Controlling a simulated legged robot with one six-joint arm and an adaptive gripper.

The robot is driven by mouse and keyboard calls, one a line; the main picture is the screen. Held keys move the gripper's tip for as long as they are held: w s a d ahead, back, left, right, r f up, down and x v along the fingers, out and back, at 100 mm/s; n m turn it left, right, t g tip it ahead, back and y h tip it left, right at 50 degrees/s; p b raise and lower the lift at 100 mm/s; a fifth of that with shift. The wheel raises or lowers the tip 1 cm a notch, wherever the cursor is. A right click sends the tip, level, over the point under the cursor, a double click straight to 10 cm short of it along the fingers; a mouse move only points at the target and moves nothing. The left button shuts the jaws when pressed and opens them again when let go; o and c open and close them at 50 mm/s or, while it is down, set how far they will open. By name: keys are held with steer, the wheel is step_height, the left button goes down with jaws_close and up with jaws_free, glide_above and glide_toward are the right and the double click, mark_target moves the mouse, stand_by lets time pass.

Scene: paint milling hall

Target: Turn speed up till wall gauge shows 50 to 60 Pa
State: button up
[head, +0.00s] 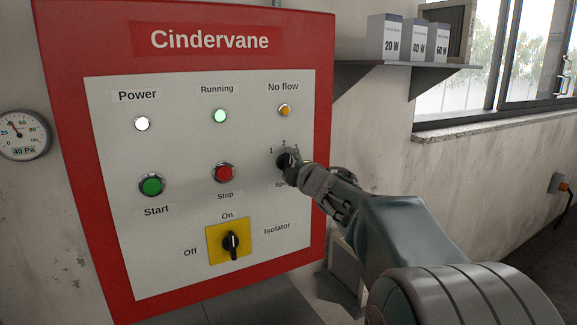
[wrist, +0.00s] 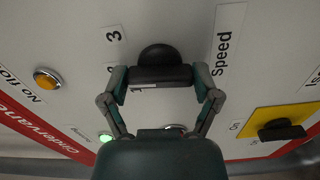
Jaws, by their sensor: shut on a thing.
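The speed knob (head: 283,160) is a small black knob at the right of the panel, with 1, 2 and 3 printed around it. My gripper (head: 298,170) is shut on it; the wrist view shows both fingers (wrist: 160,84) against the sides of the black knob (wrist: 158,58). The gripper hides part of the knob and its Speed label, so I cannot tell which number the knob points to. The round wall gauge (head: 22,134) at the far left has a red needle near 40, and its readout says 40 Pa.
The red-framed Cindervane panel (head: 208,40) carries a lit white Power lamp (head: 142,124), a pale green Running lamp (head: 220,116), an amber No flow lamp (head: 285,110), a green Start button (head: 151,185), a red Stop button (head: 223,172) and a yellow isolator (head: 229,241) turned to On. A shelf (head: 400,70) juts out at right.

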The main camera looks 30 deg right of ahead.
steer(key=m, duration=0.4)
steer(key=shift+f, duration=0.25)
steer(key=shift+m, duration=1.9)
steer(key=shift+f, duration=0.1)
steer(key=o, duration=1)
steer(key=shift+w, duration=0.1)
steer(key=shift+c, duration=0.2)
steer(key=shift+r, duration=0.2)
steer(key=shift+s, duration=0.25)
steer(key=s, duration=1.1)
steer(key=shift+s+d, duration=0.15)
steer(key=shift+s, duration=0.15)
steer(key=shift+f, duration=0.1)
